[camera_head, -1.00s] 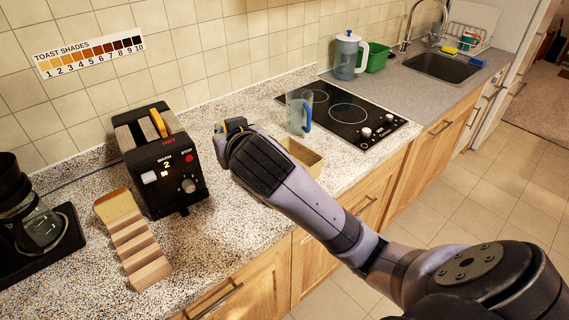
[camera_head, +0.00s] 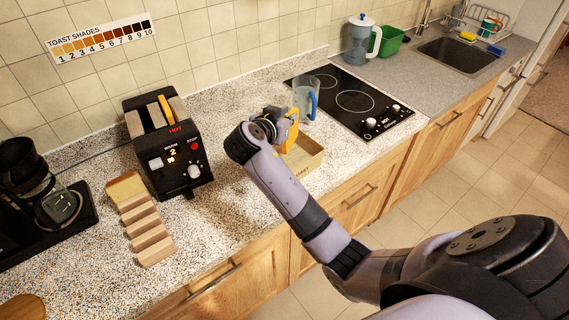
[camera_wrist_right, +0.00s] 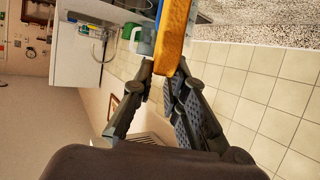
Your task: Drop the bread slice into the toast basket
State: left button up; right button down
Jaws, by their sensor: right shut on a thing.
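My right gripper (camera_head: 279,120) is shut on a golden-brown bread slice (camera_head: 291,136). In the head view the slice hangs on edge over the back left part of the toast basket, partly hidden by the gripper. In the right wrist view the slice (camera_wrist_right: 173,35) rises from between the fingertips (camera_wrist_right: 165,78). The toast basket (camera_head: 309,164) is a light wooden open box on the counter; my wrist and the slice hide its left part. The gap between slice and basket is hard to judge. My left gripper is not in view.
The black toaster (camera_head: 182,178) stands left, with bread in a slot. A stepped wooden rack (camera_head: 146,229) holding a slice is in front of it. A clear jug (camera_head: 304,98) with a blue handle stands just behind the basket. The cooktop (camera_head: 352,103) lies to the right.

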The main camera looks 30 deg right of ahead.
jog(key=shift+f+b, duration=0.3)
jog(key=shift+f, duration=0.95)
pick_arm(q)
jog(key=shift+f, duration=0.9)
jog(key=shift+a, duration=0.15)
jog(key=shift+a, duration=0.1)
pick_arm(e)
jog(key=c, duration=1.5)
grip_release()
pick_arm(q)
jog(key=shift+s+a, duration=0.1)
pick_arm(e)
jog(key=v, duration=1.2)
jog(key=shift+s, duration=0.1)
